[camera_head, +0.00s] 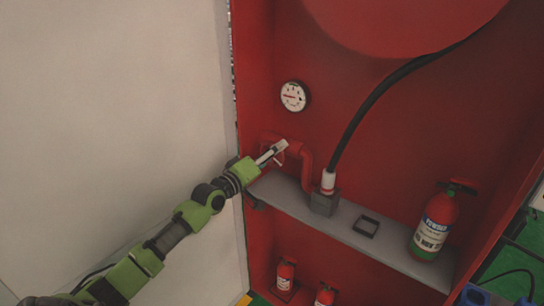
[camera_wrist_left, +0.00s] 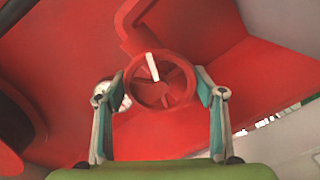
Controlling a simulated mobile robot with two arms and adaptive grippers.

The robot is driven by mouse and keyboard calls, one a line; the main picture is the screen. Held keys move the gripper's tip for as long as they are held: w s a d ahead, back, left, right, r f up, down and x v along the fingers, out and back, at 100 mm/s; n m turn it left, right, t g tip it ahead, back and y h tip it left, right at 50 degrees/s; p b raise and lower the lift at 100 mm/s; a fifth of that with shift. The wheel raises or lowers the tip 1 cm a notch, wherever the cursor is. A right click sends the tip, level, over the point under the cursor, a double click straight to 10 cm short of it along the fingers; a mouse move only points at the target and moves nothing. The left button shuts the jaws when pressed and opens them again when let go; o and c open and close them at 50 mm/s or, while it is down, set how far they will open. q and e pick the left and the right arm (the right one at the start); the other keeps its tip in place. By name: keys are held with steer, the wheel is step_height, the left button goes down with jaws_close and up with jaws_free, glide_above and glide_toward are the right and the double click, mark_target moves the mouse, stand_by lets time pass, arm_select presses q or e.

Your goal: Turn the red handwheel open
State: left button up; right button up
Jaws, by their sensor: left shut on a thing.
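The red handwheel (camera_wrist_left: 163,82), with spokes and a pale bar across it, sits between the two fingers of my left gripper (camera_wrist_left: 162,86) in the left wrist view. The fingers bear on opposite sides of its rim. In the head view, my left gripper (camera_head: 271,153) reaches from the left into the red cabinet, at the end of a bent red pipe (camera_head: 305,170). The handwheel is mostly hidden there by the gripper and blends with the red wall. My right gripper is not in view.
A round gauge (camera_head: 294,96) is on the back wall above. A black hose (camera_head: 362,112) runs down to a grey fitting (camera_head: 324,203) on the grey shelf (camera_head: 385,250). A fire extinguisher (camera_head: 435,222) stands at the right. A pale panel (camera_head: 110,110) fills the left.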

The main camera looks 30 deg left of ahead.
arm_select(q)
steer(key=shift+f+m, duration=0.2)
steer(key=shift+m, duration=0.3)
steer(key=o, duration=1.1)
steer(key=shift+r, duration=0.1)
steer(key=s, duration=1.2)
steer(key=shift+a, duration=0.45)
